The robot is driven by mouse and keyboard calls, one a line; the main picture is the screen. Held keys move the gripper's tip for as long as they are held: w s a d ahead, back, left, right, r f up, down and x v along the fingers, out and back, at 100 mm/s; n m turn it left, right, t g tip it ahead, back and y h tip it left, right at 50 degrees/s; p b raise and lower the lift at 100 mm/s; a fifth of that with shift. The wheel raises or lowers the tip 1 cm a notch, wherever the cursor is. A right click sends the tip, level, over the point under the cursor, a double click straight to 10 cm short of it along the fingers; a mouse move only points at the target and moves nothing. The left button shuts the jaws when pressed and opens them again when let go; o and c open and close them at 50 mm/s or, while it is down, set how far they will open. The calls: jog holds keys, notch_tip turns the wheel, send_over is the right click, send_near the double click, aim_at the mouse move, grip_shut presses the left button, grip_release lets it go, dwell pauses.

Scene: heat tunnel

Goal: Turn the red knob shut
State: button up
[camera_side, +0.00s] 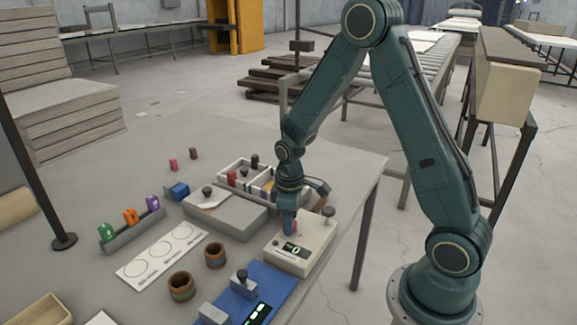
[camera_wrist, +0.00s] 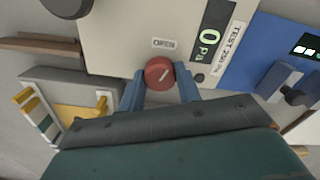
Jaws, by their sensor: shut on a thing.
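The red knob (camera_wrist: 159,73) sits on the face of a cream box (camera_wrist: 118,40), just below a label reading OPEN. A white line on the knob slants up to the right. My gripper (camera_wrist: 160,84) has its two blue fingers on either side of the knob and is shut on it. In the side view my gripper (camera_side: 289,222) reaches down onto the cream box (camera_side: 312,250), and the knob shows only as a small red patch (camera_side: 294,227) beside the fingers. The box's display (camera_wrist: 209,38) reads 0 Pa.
A blue unit (camera_side: 262,282) with a small display stands in front of the box. A dark knob (camera_side: 328,212) stands on the box's far corner. A sectioned tray (camera_side: 240,172), a grey box (camera_side: 225,212) and two brown cups (camera_side: 181,287) are to the left.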

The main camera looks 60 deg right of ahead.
jog(key=m, duration=0.6)
jog(key=shift+m, duration=0.3)
jog(key=m, duration=0.6)
jog(key=shift+m, duration=0.4)
jog(key=o, duration=1)
jog(key=shift+c, duration=0.2)
jog(key=shift+r, duration=0.1)
notch_tip(320, 180, up, 14)
